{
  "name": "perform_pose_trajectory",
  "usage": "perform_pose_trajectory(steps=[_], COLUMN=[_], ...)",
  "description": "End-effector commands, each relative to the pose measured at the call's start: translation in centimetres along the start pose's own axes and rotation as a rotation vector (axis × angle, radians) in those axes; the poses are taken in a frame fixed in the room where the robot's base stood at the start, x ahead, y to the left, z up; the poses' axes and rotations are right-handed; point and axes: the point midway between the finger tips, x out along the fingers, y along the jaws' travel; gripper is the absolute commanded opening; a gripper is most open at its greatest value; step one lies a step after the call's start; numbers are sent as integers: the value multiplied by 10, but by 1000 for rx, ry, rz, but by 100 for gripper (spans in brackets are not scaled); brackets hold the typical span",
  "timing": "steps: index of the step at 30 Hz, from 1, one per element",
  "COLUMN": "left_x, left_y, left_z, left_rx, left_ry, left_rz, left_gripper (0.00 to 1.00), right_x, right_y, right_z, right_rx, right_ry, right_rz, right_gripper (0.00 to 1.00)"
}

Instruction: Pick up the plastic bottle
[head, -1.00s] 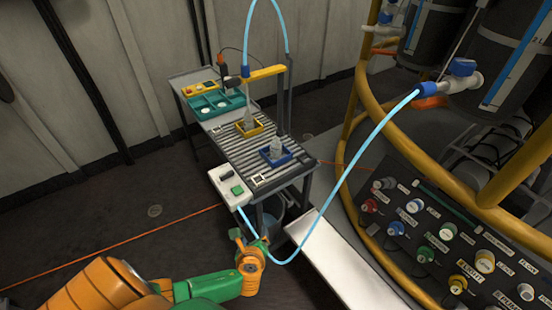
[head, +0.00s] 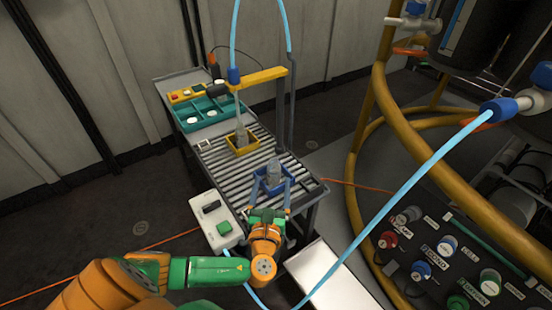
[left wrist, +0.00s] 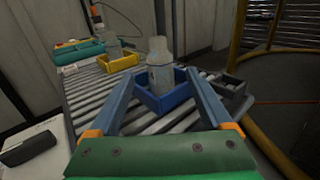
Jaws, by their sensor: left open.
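A clear grey plastic bottle (head: 273,170) stands upright in a small blue tray (head: 277,190) on the roller conveyor. In the left wrist view the bottle (left wrist: 160,62) is centred, with the blue tray (left wrist: 166,103) around its base. My left gripper (head: 273,184) is open and empty, pointing at the bottle from the near side. In the left wrist view its fingers (left wrist: 160,74) spread to either side of the bottle; I cannot tell if the tips reach it. A second similar bottle (head: 241,133) stands in a yellow tray (head: 243,150) farther back. My right gripper is not in view.
A white control box (head: 217,222) with a green button is at the conveyor's near left. A light blue hose (head: 400,185) loops across the right front. A yellow rail (head: 380,110) and valve panel stand right.

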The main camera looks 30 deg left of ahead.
Motion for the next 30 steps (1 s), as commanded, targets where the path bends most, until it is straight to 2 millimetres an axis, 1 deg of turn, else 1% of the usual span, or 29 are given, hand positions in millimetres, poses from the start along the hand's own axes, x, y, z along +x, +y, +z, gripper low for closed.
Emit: perform_pose_trajectory(steps=[5, 8, 10, 13, 18, 19, 20, 21, 23, 24, 26, 27, 28, 30], left_x=[28, 49, 60, 68, 68, 68, 68, 67, 67, 67, 67, 67, 67, 67], left_y=[0, 0, 0, 0, 0, 0, 0, 0, 0, 0, 0, 0, 0, 0], left_z=[-5, -10, -9, -8, -8, -8, -8, -8, -8, -8, -8, -8, -8, -8], left_rx=[0, 0, -1, -1, -1, -1, -1, -1, -1, -1, -1, -1, -1, -1], left_ry=[-3, -4, -2, 1, 3, 3, 3, 3, 3, 3, 3, 3, 3, 3], left_rz=[2, 4, 3, 2, 1, 1, 1, 1, 1, 1, 1, 1, 1, 1], left_gripper=[83, 83, 83, 83, 83, 77, 69, 58, 42, 31, 15, 4, 0, 0], right_x=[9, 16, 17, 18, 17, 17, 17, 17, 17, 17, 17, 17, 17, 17], right_y=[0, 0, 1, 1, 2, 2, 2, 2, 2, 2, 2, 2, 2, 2], right_z=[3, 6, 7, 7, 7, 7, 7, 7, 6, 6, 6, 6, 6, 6], right_rx=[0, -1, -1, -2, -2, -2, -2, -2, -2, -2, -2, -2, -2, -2], right_ry=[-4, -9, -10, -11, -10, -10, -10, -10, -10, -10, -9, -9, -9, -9], right_rz=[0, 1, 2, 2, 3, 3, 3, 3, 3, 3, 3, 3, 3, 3], right_gripper=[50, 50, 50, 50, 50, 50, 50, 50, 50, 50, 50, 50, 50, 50])
